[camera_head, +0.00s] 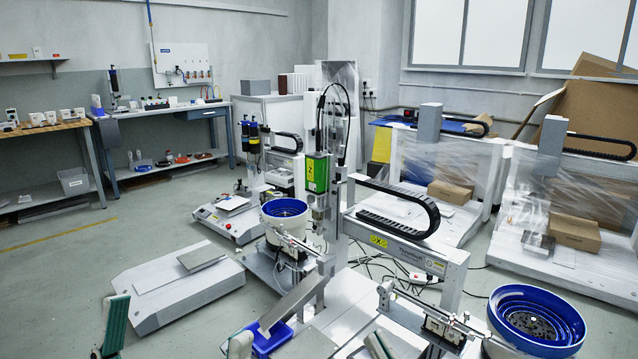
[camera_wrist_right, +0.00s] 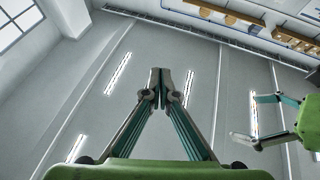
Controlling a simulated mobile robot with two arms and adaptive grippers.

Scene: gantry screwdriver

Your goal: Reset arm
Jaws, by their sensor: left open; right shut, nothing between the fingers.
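My left gripper (camera_head: 179,322) is at the bottom edge of the head view, its two fingers spread wide with a gap between them. It also shows at the right of the right wrist view (camera_wrist_right: 246,117), open and empty. My right gripper (camera_head: 378,344) shows only as a small part at the bottom edge of the head view, right of the left one. In the right wrist view its fingertips (camera_wrist_right: 160,80) meet, with nothing between them. Both grippers have green and grey parts. The rest of both arms is outside the head view.
A gantry with a green screwdriver unit (camera_head: 317,173) stands ahead, with blue feeder bowls (camera_head: 287,208) (camera_head: 537,315) and a small blue bin (camera_head: 268,338) nearby. A low grey platform (camera_head: 178,300) stands left. Workbenches line the left wall; the floor before them is clear.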

